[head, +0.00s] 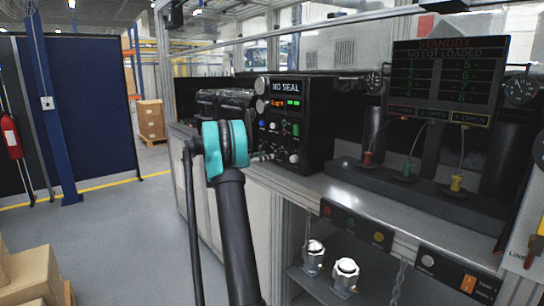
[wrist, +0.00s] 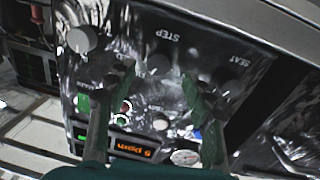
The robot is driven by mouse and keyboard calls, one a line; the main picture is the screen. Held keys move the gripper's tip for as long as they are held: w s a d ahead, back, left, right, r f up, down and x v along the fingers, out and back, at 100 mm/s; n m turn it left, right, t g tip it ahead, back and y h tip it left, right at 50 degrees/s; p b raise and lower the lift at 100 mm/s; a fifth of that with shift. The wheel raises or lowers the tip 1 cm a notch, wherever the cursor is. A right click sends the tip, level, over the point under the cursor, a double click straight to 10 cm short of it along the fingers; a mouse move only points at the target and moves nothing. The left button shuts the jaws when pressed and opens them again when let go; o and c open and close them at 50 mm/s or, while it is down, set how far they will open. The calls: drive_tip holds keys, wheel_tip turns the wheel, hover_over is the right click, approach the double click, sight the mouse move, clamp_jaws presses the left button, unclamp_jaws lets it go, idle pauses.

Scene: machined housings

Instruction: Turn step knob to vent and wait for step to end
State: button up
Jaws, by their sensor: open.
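The step knob (wrist: 158,64) is a dark round knob beside the upside-down STEP label in the wrist view. My gripper (wrist: 157,80) is open, with its green fingers apart on either side of the knob's near side. I cannot tell whether they touch it, and the knob's pointer setting is not readable. In the head view the black control unit (head: 316,122) stands on the bench with a NO SEAL display (head: 285,87). My gripper (head: 262,157) is at its lower left front, small and partly hidden by my arm.
Other knobs (wrist: 82,39) flank the step knob, one near the SEAT label. An orange readout (wrist: 133,148) is lit. A screen (head: 447,80) reads STANDBY and NO LOT LOADED. A dark fixture block (head: 405,187) with red, green and yellow fittings stands right of the unit.

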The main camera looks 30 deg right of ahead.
sight(277, 153)
drive_tip(key=shift+d, duration=2.25)
drive_tip(key=c, duration=1.2)
